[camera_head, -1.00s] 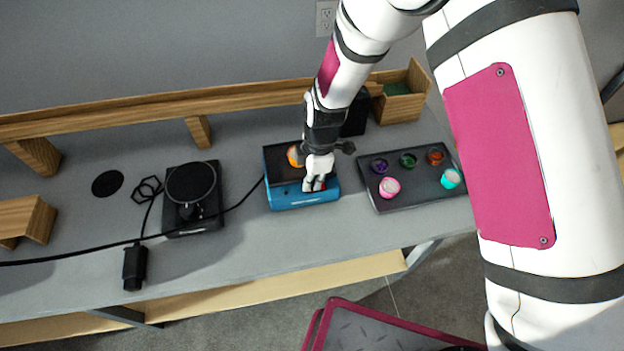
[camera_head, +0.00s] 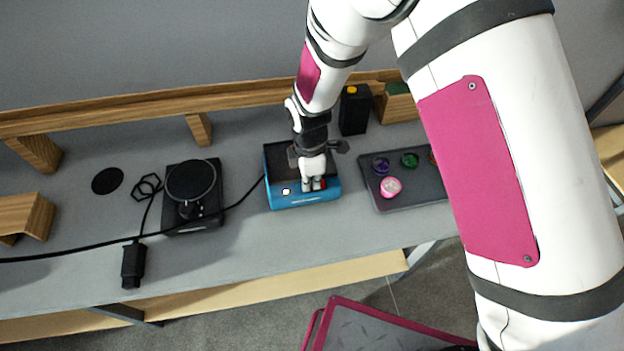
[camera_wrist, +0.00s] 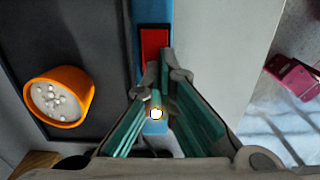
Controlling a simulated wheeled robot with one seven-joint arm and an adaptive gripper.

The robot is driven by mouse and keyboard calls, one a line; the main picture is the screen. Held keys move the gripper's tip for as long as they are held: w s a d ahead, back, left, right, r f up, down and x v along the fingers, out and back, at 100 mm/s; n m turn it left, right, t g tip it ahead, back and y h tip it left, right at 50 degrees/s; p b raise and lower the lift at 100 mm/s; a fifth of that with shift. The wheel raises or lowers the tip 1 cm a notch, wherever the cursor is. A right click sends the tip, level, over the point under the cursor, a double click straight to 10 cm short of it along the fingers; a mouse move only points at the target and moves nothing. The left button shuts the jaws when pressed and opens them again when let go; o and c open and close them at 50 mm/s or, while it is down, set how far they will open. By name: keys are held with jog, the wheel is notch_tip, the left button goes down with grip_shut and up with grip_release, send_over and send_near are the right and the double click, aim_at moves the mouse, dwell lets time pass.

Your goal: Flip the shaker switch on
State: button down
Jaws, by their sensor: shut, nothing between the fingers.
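The shaker (camera_head: 300,201) is a blue box with a dark top on the table, below my gripper. Its red switch (camera_wrist: 154,42) is on the blue front strip, just beyond my fingertips in the wrist view; a bit of red also shows beside the fingers in the head view (camera_head: 323,184). A small light (camera_head: 286,191) on the shaker's front glows; it also shows between my fingers in the wrist view (camera_wrist: 157,113). My gripper (camera_head: 313,185) is shut and empty, pointing down at the front edge. An orange cup (camera_wrist: 60,97) with white bits stands on the dark top.
A black tray (camera_head: 412,196) with small coloured pots stands at right. A black device with a round plate (camera_head: 191,181) stands at left, with a cable and black plug (camera_head: 133,266) nearby. A wooden ledge (camera_head: 120,111) runs behind. A black box (camera_head: 354,108) stands behind the shaker.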

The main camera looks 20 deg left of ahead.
jog(key=shift+w+d+f, duration=0.2)
jog(key=shift+w+d, duration=0.1)
jog(key=shift+d, duration=0.2)
jog(key=shift+r, duration=0.15)
jog(key=r, duration=0.1)
jog(key=r+p, duration=0.1)
jog(key=r, duration=0.1)
jog(key=a+r, duration=0.1)
jog(key=shift+s+r, duration=0.15)
jog(key=shift+s, duration=0.2)
notch_tip(320, 180, up, 9)
jog(key=b, duration=0.2)
jog(key=w+d+r+m+t, duration=0.2)
jog(key=d+r+m, duration=0.9)
jog(key=d+r, duration=0.75)
jog(key=s+d+r+m+t, duration=0.1)
jog(key=s+d+r+m, duration=0.2)
jog(key=s+d+m, duration=0.3)
jog(key=s+d+r+m+t, duration=0.2)
jog(key=s+d+r+m, duration=0.1)
jog(key=s+d+m, duration=0.4)
jog(key=d, duration=0.3)
jog(key=shift+s+d+r, duration=0.2)
jog(key=shift+s, duration=0.15)
